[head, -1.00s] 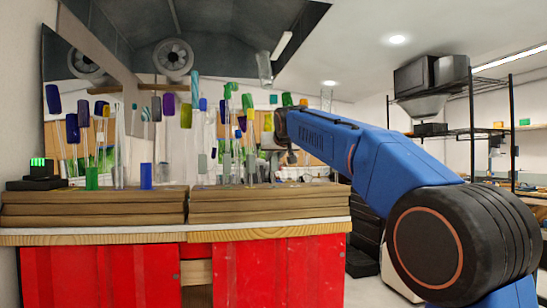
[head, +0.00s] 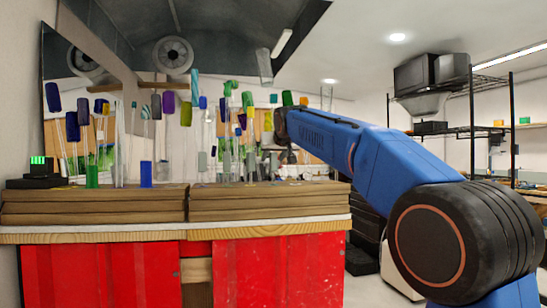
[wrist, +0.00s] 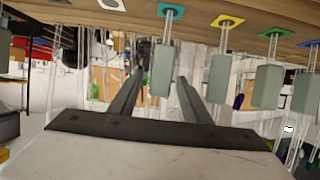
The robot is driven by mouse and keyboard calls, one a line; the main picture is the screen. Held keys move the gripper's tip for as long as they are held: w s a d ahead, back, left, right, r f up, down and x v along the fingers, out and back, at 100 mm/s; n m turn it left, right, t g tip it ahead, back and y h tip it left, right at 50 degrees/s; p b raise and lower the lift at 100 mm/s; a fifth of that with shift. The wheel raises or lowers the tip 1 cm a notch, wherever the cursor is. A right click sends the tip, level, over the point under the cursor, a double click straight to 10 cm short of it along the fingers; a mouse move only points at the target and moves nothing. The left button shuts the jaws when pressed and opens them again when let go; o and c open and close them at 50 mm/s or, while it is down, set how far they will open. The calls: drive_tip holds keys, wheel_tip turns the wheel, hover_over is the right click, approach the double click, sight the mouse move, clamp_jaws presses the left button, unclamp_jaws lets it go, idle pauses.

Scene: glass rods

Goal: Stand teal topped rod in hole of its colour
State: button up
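My gripper (wrist: 162,82) is open in the wrist view, which is upside down. Its dark fingers lie on either side of a grey-green block (wrist: 161,72) on a clear rod, with narrow gaps visible. That rod meets the board at a teal square (wrist: 171,11); I cannot tell how deep it sits. In the head view a small teal top (head: 273,99) shows above a grey block (head: 275,160), near my gripper, and the rod looks upright. The top is not identifiable in the wrist view.
Rods with grey blocks stand at the yellow (wrist: 227,20), green (wrist: 274,32) and blue (wrist: 306,43) squares close beside it. More coloured rods stand leftwards along the wooden boards (head: 94,207). A green cylinder (head: 92,177) and a blue cylinder (head: 146,175) stand at the left.

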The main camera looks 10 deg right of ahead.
drive_tip(key=v, duration=1.7)
drive_tip(key=s+d+f+g, duration=0.2)
drive_tip(key=s+f+g, duration=0.1)
drive_tip(key=s+f, duration=1)
drive_tip(key=s+d+f+g, duration=0.2)
drive_tip(key=s+f, duration=1.2)
drive_tip(key=f, duration=1)
drive_tip(key=s+d+f+g, duration=0.3)
drive_tip(key=s+f, duration=1.1)
drive_tip(key=f, duration=0.4)
drive_tip(key=shift+f+g, duration=0.2)
drive_tip(key=shift+g, duration=0.2)
